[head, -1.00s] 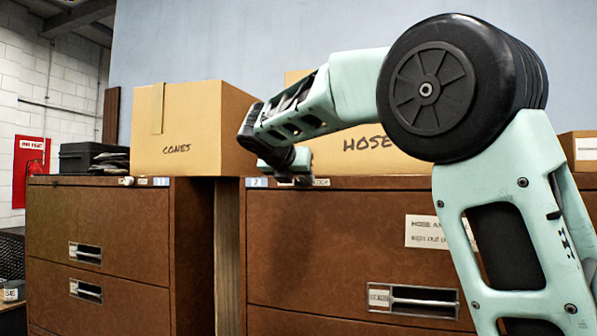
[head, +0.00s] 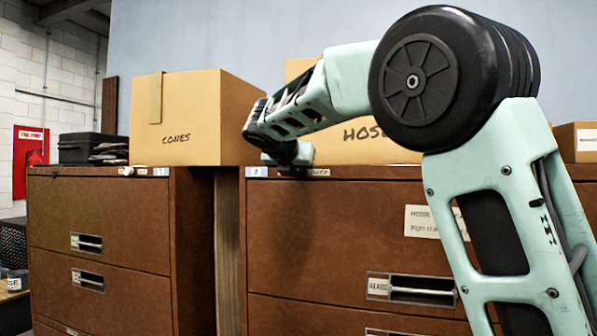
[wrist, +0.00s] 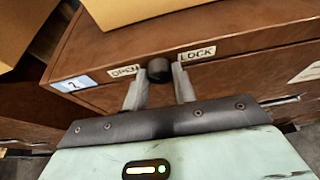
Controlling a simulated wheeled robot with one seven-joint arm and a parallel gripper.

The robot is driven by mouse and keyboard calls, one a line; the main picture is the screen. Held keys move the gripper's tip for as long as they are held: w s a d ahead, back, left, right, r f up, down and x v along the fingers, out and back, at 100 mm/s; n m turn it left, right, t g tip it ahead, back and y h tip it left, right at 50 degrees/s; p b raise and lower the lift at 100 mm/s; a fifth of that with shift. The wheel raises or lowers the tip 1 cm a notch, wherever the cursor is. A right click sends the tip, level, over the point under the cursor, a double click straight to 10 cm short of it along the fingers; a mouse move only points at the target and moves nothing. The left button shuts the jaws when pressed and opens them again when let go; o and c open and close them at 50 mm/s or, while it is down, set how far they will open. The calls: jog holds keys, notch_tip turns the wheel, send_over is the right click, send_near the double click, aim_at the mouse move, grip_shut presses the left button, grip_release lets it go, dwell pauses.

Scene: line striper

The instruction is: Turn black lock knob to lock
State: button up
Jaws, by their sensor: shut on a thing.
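The black lock knob (wrist: 159,69) sits on the front top edge of the brown cabinet in the wrist view, between an "OPEN" label (wrist: 124,71) on its left and a "LOCK" label (wrist: 197,53) on its right. My gripper (wrist: 159,86) is shut on the knob, with one grey finger at each side of it. I cannot tell which label the knob points to. In the head view my gripper (head: 294,170) is at the top edge of the right cabinet (head: 330,235), and the knob is hidden there.
Boxes marked "CONES" (head: 190,120) and "HOSE" (head: 355,150) stand on the cabinets, the latter partly behind my arm. A second brown cabinet (head: 105,215) stands to the left, across a narrow gap. Drawer handles (head: 412,289) are on the front below.

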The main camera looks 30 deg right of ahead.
jog(key=m+b, duration=0.1)
jog(key=b, duration=0.2)
jog(key=m+t+y+b, duration=0.1)
jog(key=b, duration=0.2)
jog(key=shift+s+d+f+m+t, duration=0.15)
jog(key=shift+f+m+t, duration=0.15)
jog(key=shift+f+m, duration=0.1)
jog(key=m+t+b, duration=0.1)
jog(key=m+b, duration=0.1)
jog(key=b, duration=0.2)
jog(key=m+t+y+b, duration=0.1)
jog(key=m+b, duration=0.1)
jog(key=b, duration=0.2)
jog(key=shift+s+f+t, duration=0.1)
jog(key=shift+f+t, duration=0.1)
jog(key=shift+t, duration=0.1)
jog(key=m+t+b, duration=0.2)
jog(key=m+b, duration=0.2)
jog(key=b, duration=0.4)
jog(key=shift+d+f, duration=0.1)
jog(key=m+b, duration=0.2)
jog(key=b, duration=0.1)
jog(key=shift+t, duration=0.4)
jog(key=shift+r+m+h+b, duration=0.25)
jog(key=shift+m+h+b, duration=0.05)
jog(key=shift+b, duration=0.05)
jog(key=o, duration=1)
